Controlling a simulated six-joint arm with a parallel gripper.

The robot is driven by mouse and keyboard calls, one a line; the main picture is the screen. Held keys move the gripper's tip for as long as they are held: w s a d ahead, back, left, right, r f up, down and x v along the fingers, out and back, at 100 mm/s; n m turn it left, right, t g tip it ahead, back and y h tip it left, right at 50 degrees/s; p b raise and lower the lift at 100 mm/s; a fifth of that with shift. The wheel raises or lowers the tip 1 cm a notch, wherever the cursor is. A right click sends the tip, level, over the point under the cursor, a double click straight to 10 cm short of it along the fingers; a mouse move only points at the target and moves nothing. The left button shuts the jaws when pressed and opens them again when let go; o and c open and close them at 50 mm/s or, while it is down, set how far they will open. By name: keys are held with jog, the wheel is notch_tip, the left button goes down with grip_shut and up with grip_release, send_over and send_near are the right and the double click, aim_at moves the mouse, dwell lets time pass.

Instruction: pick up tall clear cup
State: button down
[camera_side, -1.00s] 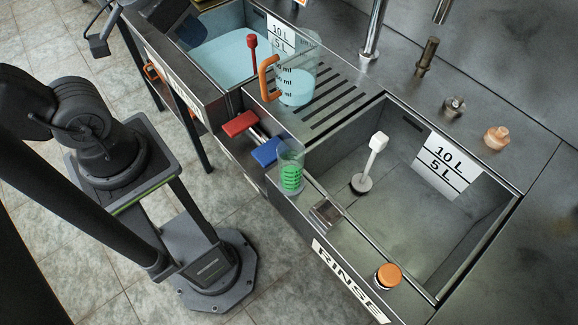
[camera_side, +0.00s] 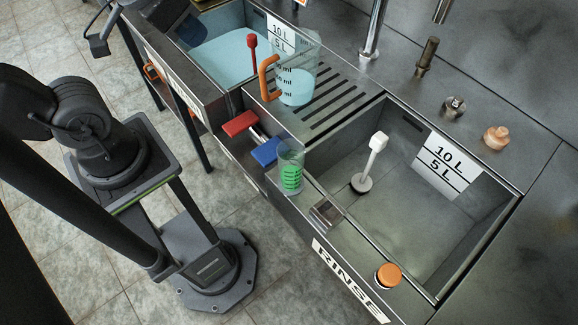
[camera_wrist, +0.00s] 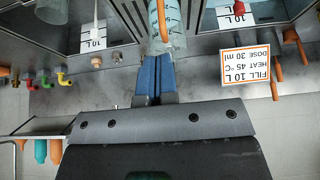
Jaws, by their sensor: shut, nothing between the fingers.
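A clear cup with green markings (camera_side: 291,168) stands upright on the front ledge in the side view, beside the left wall of the rinse basin. A larger clear jug (camera_side: 298,82) with an orange handle and bluish liquid stands on the slotted drainboard. In the wrist view a clear vessel with an orange part (camera_wrist: 168,22) shows at the top centre, cut by the frame edge. My gripper (camera_wrist: 154,58) has blue fingers, closed together and empty, pointing toward that vessel. I cannot make out my gripper's fingertips in the side view.
The rinse basin (camera_side: 440,262) holds a white-handled plug (camera_side: 372,160). A blue-liquid basin (camera_side: 225,60) lies at upper left, with a red knob (camera_side: 252,42). An orange-topped knob (camera_side: 388,275) sits on the ledge.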

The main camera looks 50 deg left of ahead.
jog(key=shift+c, duration=2.2)
grip_release()
